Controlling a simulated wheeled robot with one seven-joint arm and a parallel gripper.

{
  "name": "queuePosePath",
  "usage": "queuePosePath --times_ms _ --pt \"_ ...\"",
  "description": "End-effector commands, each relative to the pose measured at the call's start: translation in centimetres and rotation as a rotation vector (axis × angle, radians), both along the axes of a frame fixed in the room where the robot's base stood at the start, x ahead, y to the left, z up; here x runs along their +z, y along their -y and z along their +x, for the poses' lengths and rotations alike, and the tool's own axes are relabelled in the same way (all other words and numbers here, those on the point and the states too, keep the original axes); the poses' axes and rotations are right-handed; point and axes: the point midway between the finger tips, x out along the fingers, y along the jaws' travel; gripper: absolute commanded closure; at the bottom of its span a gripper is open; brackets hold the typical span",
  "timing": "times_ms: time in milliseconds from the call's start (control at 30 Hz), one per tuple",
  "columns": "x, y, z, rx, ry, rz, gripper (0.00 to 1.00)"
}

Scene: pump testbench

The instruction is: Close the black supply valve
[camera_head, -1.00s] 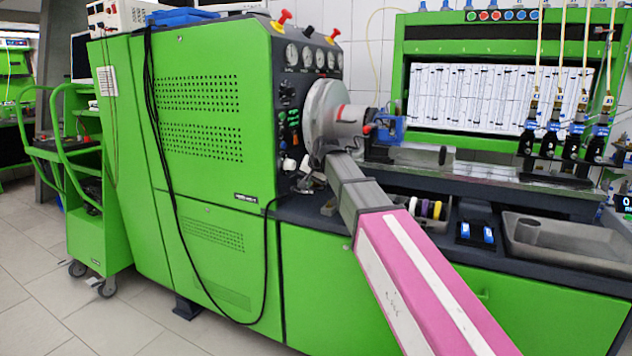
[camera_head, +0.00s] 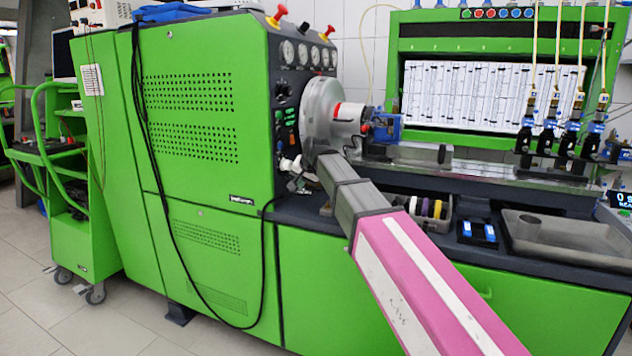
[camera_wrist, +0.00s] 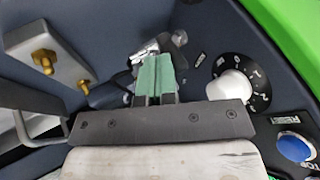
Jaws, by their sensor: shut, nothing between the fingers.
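In the wrist view my gripper (camera_wrist: 156,62) has its two green fingers together, with nothing between them. Its tips are beside a chrome fitting (camera_wrist: 145,50) on the dark panel; I cannot tell whether they touch it. A dark part (camera_wrist: 108,96) lies to the left of the fingers and may be the black supply valve's handle, but it is partly hidden. In the head view, small pale fittings (camera_head: 291,165) show at the foot of the green cabinet's control panel. My arm reaches there, and the fingertips cannot be made out.
A white rotary knob (camera_wrist: 230,88) and a blue button (camera_wrist: 296,146) are right of the fingers. A grey block with brass fittings (camera_wrist: 50,52) is at left. The round grey drive housing (camera_head: 320,112) stands beside my arm. A tray (camera_head: 550,238) is at right.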

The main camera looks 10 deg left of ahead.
Motion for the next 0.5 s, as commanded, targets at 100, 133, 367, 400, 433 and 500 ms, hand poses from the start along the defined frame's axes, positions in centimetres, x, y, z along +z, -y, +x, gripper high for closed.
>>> queuePosePath --times_ms 100,133,367,400,433,500 --pt "0.0 -1.6 -0.6 0.003 0.000 0.001 1.00" --pt "0.0 -1.9 -0.6 0.002 0.000 0.000 1.00" --pt "0.0 -2.4 -0.7 0.000 0.000 0.000 1.00" --pt "0.0 -2.4 -0.7 0.000 0.000 0.001 1.00" --pt "0.0 -2.4 -0.7 0.000 0.000 0.001 1.00" --pt "0.0 -2.4 -0.7 0.000 0.000 0.001 1.00"
